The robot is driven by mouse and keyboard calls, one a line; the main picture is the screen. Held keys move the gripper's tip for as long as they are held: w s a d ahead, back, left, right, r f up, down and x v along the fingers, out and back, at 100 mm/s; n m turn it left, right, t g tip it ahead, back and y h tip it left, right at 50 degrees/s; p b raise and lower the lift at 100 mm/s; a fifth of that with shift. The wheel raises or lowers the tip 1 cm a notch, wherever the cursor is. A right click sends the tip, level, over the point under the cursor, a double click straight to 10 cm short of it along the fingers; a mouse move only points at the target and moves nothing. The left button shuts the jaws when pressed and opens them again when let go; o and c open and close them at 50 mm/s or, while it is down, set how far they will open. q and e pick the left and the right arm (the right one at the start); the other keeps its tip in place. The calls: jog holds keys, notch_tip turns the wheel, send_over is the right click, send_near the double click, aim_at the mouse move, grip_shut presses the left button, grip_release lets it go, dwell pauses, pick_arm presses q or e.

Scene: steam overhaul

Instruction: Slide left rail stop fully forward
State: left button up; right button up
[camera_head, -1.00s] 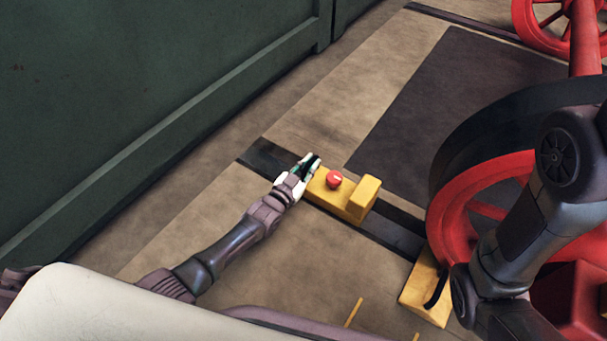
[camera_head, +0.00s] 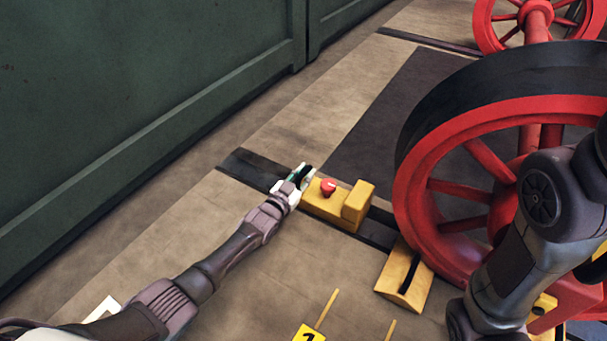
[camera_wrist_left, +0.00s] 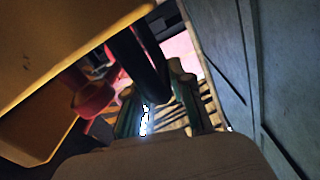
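The left rail stop (camera_head: 330,206) is a yellow block with a red knob (camera_head: 328,186) on top. It sits on a dark rail (camera_head: 248,166) set in the floor. My left gripper (camera_head: 304,176) is at the stop's left end, close against it. In the left wrist view the yellow block (camera_wrist_left: 60,50) fills the upper left, with the red knob (camera_wrist_left: 92,98) below it. A black bar (camera_wrist_left: 135,60) reaches down between the greenish fingers of the left gripper (camera_wrist_left: 160,110); I cannot tell if they clamp it. My right gripper is out of view.
A large red wheel with a black rim (camera_head: 415,130) stands right of the stop. A yellow wedge block (camera_head: 400,282) lies on the floor beneath the wheel. A green wall (camera_head: 130,90) runs along the left. My right arm (camera_head: 535,220) covers part of the wheel.

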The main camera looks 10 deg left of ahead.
pick_arm(q)
jog(key=o, duration=0.3)
jog(key=shift+s+d+f, duration=0.1)
jog(key=shift+d, duration=0.2)
jog(key=shift+a, duration=0.15)
jog(key=v, duration=1.2)
